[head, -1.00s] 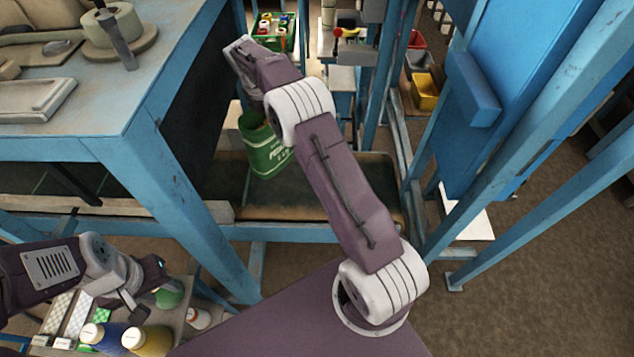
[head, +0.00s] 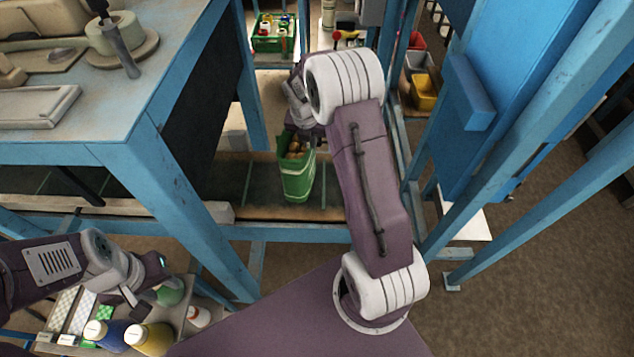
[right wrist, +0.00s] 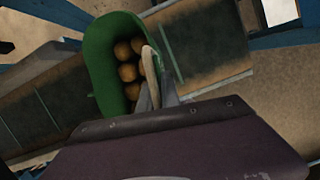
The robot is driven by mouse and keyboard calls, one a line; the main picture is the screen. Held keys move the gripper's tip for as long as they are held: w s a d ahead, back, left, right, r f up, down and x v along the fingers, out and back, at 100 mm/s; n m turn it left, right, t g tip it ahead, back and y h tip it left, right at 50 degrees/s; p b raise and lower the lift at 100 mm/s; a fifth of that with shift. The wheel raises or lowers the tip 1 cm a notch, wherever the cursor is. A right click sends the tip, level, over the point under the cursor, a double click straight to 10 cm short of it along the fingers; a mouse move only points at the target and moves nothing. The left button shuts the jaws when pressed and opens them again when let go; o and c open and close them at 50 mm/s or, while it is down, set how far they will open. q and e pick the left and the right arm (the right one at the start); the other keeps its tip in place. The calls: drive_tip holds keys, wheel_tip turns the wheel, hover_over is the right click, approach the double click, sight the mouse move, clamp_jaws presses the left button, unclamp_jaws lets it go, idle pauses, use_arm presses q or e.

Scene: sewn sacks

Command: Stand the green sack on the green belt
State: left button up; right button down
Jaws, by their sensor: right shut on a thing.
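The green sack (head: 297,178) with white print stands upright or nearly so over the dark green belt (head: 345,190). I cannot tell whether its bottom touches the belt. My right gripper (head: 302,142) is at its top edge, partly hidden by my own wrist. In the right wrist view, the right gripper (right wrist: 152,75) is shut on the rim of the sack (right wrist: 98,50). Several round brown things show inside the sack. My left gripper (head: 140,300) is low at the left, far from the sack; its fingers are too unclear to read.
A blue-legged workbench (head: 120,125) stands left of the sack. Blue posts (head: 480,180) rise at the right. Bottles (head: 150,338) stand on a low shelf below the left gripper. A green crate (head: 272,38) is at the back. The belt right of the sack looks clear.

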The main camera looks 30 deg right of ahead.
drive_tip(key=shift+s+d+r+m+p, duration=1.2)
drive_tip(key=shift+s+d+r, duration=1.8)
drive_tip(key=shift+s+d, duration=1.85)
drive_tip(key=w+a+f+p, duration=0.2)
drive_tip(key=w+a+f, duration=0.3)
drive_tip(key=w+f, duration=0.5)
drive_tip(key=shift+a+f, duration=0.35)
drive_tip(key=shift+f, duration=0.15)
drive_tip(key=c, duration=1.8)
unclamp_jaws()
drive_tip(key=shift+s+f, duration=0.15)
drive_tip(key=shift+f, duration=0.05)
drive_tip(key=shift+o, duration=1.2)
drive_tip(key=shift+s+a+r, duration=0.1)
